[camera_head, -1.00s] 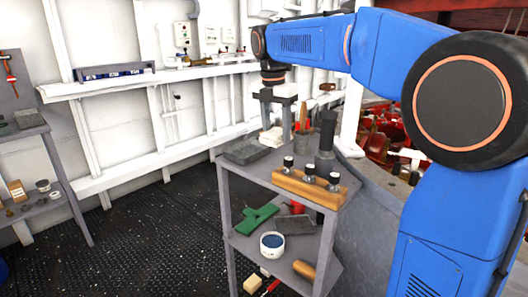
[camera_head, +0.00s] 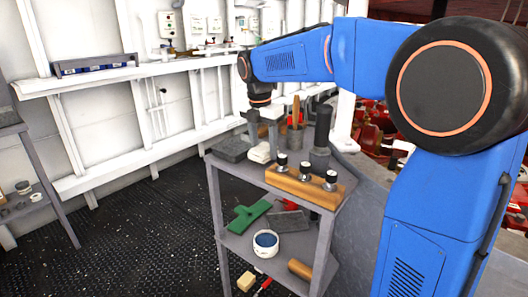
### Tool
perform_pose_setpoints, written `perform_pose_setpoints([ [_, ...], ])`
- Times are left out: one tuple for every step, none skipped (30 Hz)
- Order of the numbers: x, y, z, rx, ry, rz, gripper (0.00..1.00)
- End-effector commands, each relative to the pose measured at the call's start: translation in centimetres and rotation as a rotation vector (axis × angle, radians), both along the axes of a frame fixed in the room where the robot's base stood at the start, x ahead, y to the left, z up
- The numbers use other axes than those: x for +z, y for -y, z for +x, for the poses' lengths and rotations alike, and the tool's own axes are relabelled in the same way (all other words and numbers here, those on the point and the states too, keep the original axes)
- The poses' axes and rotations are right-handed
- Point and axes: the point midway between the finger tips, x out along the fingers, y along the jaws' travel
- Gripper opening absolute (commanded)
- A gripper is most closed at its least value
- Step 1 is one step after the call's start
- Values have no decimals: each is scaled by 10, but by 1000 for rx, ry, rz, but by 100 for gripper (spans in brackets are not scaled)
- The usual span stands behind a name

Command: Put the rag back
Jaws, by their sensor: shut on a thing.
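The rag (camera_head: 260,153) is a small folded white cloth at the far left part of the grey cart's top (camera_head: 246,172). My gripper (camera_head: 263,143) points straight down from above, with its two fingers reaching down to the rag. It is shut on the rag, though the fingertips are small in the view. The rag is low, at the level of the cart top; I cannot tell whether it rests on it. It lies just right of a dark grey tray (camera_head: 231,149).
A wooden block with black-topped pieces (camera_head: 304,185) stands at the cart's front right. A dark cylinder (camera_head: 320,145) and a pot with wooden handles (camera_head: 295,136) stand behind it. Floor left is clear.

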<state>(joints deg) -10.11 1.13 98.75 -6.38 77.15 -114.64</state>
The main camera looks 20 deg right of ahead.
Motion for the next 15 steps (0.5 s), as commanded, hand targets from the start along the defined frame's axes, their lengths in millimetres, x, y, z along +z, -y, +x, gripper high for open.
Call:
perform_pose_setpoints([
  [-7, 0, 0, 0, -2, 0, 27],
  [-10, 0, 0, 0, -2, 0, 27],
  [-14, 0, 0, 0, -1, 0, 27],
  [-15, 0, 0, 0, -1, -1, 27],
  [-15, 0, 0, 0, 0, 0, 27],
  [-15, 0, 0, 0, 0, 0, 27],
  [-15, 0, 0, 0, 0, 0, 27],
  [-15, 0, 0, 0, 0, 0, 27],
  [-15, 0, 0, 0, 0, 0, 27],
  [-15, 0, 0, 0, 0, 0, 27],
  [-15, 0, 0, 0, 0, 0, 27],
  [-15, 0, 0, 0, 0, 0, 27],
  [-16, 0, 0, 0, 0, 0, 27],
  [-17, 0, 0, 0, 0, 0, 27],
  [-17, 0, 0, 0, 0, 0, 50],
])
